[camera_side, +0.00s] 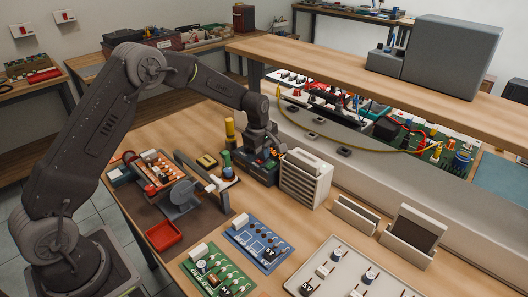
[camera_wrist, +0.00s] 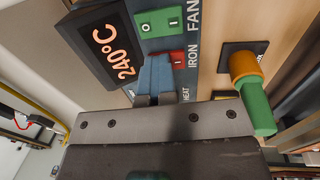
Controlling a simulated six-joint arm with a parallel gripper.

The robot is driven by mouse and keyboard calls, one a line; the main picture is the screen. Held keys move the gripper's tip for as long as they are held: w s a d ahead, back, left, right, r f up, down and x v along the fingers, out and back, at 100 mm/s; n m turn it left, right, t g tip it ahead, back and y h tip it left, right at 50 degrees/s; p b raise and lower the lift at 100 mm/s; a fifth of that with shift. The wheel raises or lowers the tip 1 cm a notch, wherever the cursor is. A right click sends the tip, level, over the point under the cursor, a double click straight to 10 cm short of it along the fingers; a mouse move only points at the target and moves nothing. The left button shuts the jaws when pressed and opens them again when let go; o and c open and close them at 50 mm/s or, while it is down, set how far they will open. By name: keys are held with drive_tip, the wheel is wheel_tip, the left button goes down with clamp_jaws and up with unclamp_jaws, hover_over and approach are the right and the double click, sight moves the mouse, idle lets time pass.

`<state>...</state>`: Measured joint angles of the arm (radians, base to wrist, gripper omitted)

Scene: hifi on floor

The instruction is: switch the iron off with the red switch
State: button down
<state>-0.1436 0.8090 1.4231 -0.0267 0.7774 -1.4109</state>
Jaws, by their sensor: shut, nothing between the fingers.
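The station (camera_side: 262,172) is a dark box on the bench in the side view. In the wrist view, its red switch (camera_wrist: 178,56) lies beside the IRON label, with the "I" mark showing. The rest of the red switch is hidden behind my fingertips. My gripper (camera_wrist: 157,62) is shut and empty, its bluish fingers over the left part of the red switch. I cannot tell whether they touch it or which way it is tipped. In the side view my gripper (camera_side: 266,148) is right at the station's front and top.
A green FAN switch (camera_wrist: 159,22) is just above the red one, and a 240°C display (camera_wrist: 108,44) is to the left. An orange and green cylinder (camera_wrist: 255,95) stands out on the right. A white slotted rack (camera_side: 305,180) is close beside the station.

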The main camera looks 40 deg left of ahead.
sight(259, 160)
drive_tip(key=shift+s+f, duration=0.2)
drive_tip(key=shift+s, duration=0.45)
drive_tip(key=shift+r, duration=0.1)
drive_tip(key=shift+r, duration=0.25)
wheel_tip(259, 160, up, 14)
drive_tip(key=s, duration=0.1)
drive_tip(key=shift+s+f, duration=0.25)
drive_tip(key=shift+w+a+r, duration=0.15)
drive_tip(key=shift+w, duration=0.55)
